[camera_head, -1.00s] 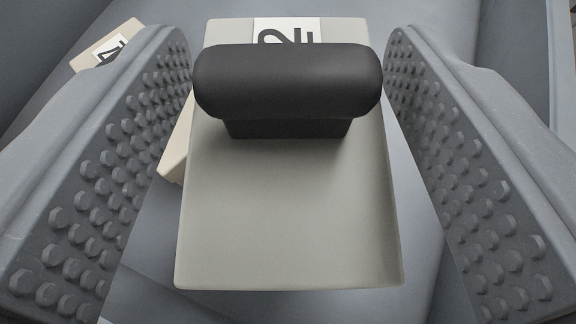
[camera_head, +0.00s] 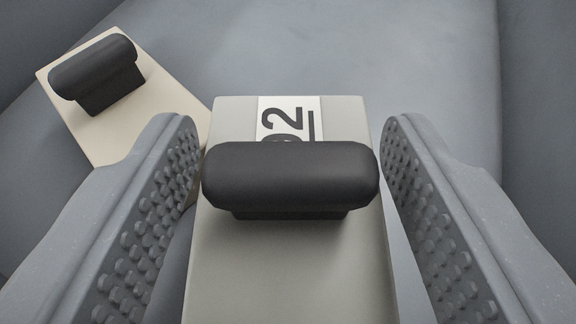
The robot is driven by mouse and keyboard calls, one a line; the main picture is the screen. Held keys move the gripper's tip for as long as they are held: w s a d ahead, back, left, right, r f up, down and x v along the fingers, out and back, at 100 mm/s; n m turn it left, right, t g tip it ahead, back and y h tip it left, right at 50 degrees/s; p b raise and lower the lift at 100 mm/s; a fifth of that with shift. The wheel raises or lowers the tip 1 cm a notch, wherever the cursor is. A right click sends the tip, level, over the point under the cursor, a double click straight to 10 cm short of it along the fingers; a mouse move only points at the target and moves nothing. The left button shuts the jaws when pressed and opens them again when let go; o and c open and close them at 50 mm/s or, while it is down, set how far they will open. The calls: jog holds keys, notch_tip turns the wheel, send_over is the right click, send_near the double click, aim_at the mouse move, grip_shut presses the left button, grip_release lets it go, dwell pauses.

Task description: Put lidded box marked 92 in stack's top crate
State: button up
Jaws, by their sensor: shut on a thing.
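The grey lidded box (camera_head: 290,270) has a black bar handle (camera_head: 290,177) on its lid. Its white label (camera_head: 290,115) shows an underlined 2, with another digit partly covered by the handle. My gripper (camera_head: 290,170) has its two studded grey fingers at the two ends of the handle and is shut on it. The near end of the box runs out of the picture. The stack and its top crate do not show clearly in this view.
A cream lidded box (camera_head: 165,115) with a black handle (camera_head: 98,72) lies turned at an angle on the left, close to the grey box. Plain blue-grey surfaces surround both boxes.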

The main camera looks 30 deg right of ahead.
jog(key=shift+f, duration=0.3)
jog(key=o, duration=1)
jog(key=shift+r+p, duration=0.55)
jog(key=shift+r, duration=0.2)
jog(key=shift+s+a, duration=0.15)
jog(key=shift+s, duration=0.15)
jog(key=b+v, duration=0.2)
jog(key=v, duration=0.9)
jog(key=a+r+n+t+y, duration=0.1)
jog(key=a+r, duration=0.3)
jog(key=a, duration=0.6)
jog(key=s+a+r+n+t+y, duration=0.1)
jog(key=a+r+n+y, duration=0.1)
jog(key=a, duration=0.8)
jog(key=s+a+r+n+t+y, duration=0.1)
jog(key=a+r, duration=0.4)
jog(key=a, duration=0.5)
jog(key=shift+s+r+n+y, duration=0.2)
jog(key=shift+r+n+y, duration=0.3)
jog(key=shift+y, duration=0.4)
